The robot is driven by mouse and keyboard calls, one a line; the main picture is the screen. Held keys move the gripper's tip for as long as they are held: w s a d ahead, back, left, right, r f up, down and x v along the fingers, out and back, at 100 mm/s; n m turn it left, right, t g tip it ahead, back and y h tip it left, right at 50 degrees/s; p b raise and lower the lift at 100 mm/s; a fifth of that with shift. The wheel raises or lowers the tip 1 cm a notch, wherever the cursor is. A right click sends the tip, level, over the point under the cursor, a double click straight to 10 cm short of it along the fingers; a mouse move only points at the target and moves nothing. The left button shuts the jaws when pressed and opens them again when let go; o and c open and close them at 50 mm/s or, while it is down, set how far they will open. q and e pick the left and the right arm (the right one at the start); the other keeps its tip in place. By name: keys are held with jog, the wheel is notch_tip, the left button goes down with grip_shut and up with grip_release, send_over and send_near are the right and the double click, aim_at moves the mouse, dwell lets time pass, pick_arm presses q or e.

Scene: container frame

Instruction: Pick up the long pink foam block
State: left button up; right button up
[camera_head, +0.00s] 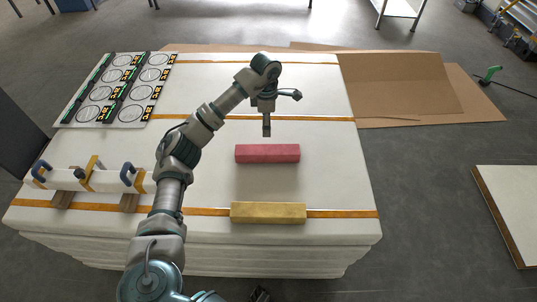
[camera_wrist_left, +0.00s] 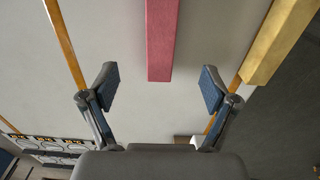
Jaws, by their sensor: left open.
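The long pink foam block (camera_head: 267,154) lies on the white table surface, lengthwise left to right in the head view. In the left wrist view the pink block (camera_wrist_left: 161,40) runs down from the top edge and ends just beyond and between the fingers. My left gripper (camera_head: 267,127) hangs above the table, just behind the block in the head view. In the wrist view my left gripper (camera_wrist_left: 158,88) has its two fingers spread wide with nothing between them. The block's far end is cut off in the wrist view. My right gripper is not seen.
A yellow block (camera_head: 268,213) lies nearer the front edge, parallel to the pink one; it also shows in the wrist view (camera_wrist_left: 278,42). A panel of round dials (camera_head: 118,90) sits back left. A white bar with blue clamps (camera_head: 90,180) is front left. The right of the table is clear.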

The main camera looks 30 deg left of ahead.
pick_arm(q)
jog(key=b, duration=0.1)
send_over(267, 149)
notch_tip(267, 149, down, 7)
jog(key=shift+r, duration=0.1)
notch_tip(267, 149, down, 4)
jog(key=shift+b, duration=0.45)
notch_tip(267, 149, down, 5)
jog(key=shift+d+r+b, duration=0.1)
jog(key=shift+b, duration=0.4)
jog(key=shift+f, duration=0.5)
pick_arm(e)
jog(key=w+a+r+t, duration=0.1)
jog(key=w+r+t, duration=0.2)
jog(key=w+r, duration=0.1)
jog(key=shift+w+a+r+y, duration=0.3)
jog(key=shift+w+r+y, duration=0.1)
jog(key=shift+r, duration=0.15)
pick_arm(q)
jog(key=shift+r, duration=0.1)
jog(key=c, duration=1)
